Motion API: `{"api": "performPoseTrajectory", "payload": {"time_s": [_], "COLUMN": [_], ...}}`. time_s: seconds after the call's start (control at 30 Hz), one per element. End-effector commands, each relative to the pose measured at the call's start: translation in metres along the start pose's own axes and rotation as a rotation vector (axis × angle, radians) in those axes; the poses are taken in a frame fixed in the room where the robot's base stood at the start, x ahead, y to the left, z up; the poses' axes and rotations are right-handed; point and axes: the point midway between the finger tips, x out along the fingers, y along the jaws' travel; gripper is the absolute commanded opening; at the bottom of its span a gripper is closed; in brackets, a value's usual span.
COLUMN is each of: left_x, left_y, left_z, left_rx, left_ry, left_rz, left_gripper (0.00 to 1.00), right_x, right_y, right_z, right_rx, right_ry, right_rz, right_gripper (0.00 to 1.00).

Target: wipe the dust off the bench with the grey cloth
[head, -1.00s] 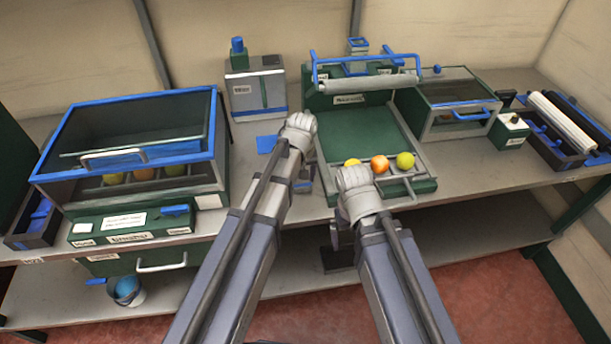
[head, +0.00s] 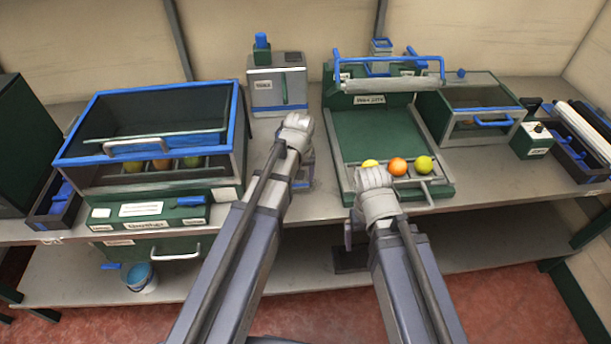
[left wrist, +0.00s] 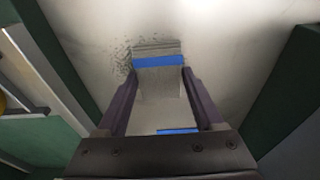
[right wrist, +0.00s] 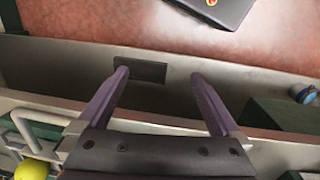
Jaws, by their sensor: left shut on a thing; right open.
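The grey cloth (left wrist: 157,47) lies between the fingertips of my left gripper (left wrist: 160,70) in the left wrist view, with a blue band across it. My left gripper is shut on it, down at the bench. Dark dust specks (left wrist: 122,58) lie on the pale bench just left of the cloth.
The glass-fronted case (head: 232,140) stands left, the grey box (head: 277,72) behind. The green tray (head: 372,137) to the right holds yellow and orange fruit at its front. A bucket (head: 140,283) sits on the lower shelf.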

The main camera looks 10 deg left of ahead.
Motion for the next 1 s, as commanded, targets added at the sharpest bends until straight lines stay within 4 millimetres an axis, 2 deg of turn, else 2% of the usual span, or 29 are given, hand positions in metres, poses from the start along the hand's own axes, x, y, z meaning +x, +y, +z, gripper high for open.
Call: {"api": "performPoseTrajectory", "payload": {"time_s": [0.27,0.63,1.0], "left_x": [0.000,-0.002,0.001], "left_y": [-0.007,-0.035,-0.036], "left_z": [0.001,0.000,0.001], "left_rx": [-0.002,-0.002,0.000], "left_ry": [-0.001,-0.001,-0.001], "left_rz": [-0.004,-0.003,-0.002], "left_gripper": [0.24,0.24,0.25], "right_x": [0.000,-0.002,0.001], "right_y": [0.000,0.000,0.000], "right_z": [0.000,0.000,0.000], "right_rx": [0.000,0.000,0.000], "right_ry": [0.000,0.000,0.000], "right_rz": [0.000,0.000,0.000], "right_gripper": [1.00,1.00,1.00]}}
